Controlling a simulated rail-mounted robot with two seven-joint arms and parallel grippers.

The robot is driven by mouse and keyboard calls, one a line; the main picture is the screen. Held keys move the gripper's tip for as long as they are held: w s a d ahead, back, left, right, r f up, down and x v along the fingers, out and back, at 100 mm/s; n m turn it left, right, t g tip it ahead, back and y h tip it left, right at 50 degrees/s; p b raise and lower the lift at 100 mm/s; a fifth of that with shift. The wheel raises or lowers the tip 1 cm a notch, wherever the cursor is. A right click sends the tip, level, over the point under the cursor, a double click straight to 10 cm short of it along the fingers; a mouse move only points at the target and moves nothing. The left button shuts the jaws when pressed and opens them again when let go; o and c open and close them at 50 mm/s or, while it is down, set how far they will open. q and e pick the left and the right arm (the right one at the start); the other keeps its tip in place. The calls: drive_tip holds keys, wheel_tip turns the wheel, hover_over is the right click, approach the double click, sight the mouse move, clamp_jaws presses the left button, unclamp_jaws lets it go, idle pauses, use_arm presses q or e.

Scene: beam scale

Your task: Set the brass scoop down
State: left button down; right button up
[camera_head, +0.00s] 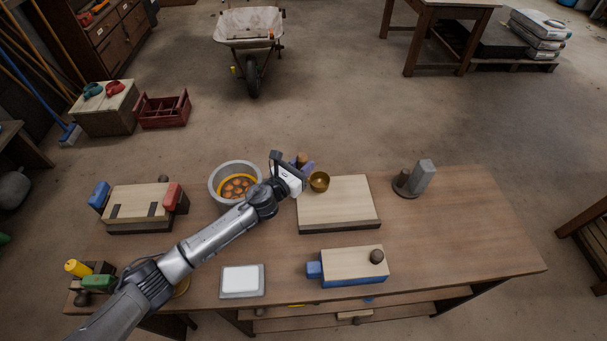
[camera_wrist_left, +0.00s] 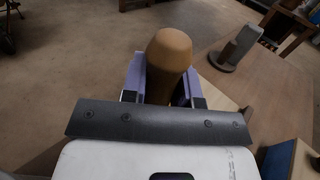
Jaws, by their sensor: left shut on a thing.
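The brass scoop (camera_head: 319,181) has a round golden bowl and a tan wooden handle. My left gripper (camera_head: 302,166) is shut on the handle, at the rear left corner of a pale wooden board (camera_head: 340,210). In the left wrist view the rounded handle end (camera_wrist_left: 170,52) stands up between the purple fingers, and the bowl is hidden. The scoop's bowl overlaps the board's corner in the head view; I cannot tell whether it touches the board. My right gripper is not in view.
A grey bowl (camera_head: 216,188) with several orange-brown pieces stands left of my gripper. A grey block on a round base (camera_head: 408,188) stands right of the board. A wooden block with blue sides (camera_head: 350,263) and a white-topped plate (camera_head: 242,280) lie in front. The workbench's right side is clear.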

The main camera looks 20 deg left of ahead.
use_arm(q)
drive_tip(key=shift+f+b, duration=0.45)
drive_tip(key=shift+f, duration=1.45)
drive_tip(key=shift+f, duration=0.2)
drive_tip(key=c, duration=0.9)
unclamp_jaws()
drive_tip(key=shift+r, duration=0.25)
drive_tip(key=v, duration=1.2)
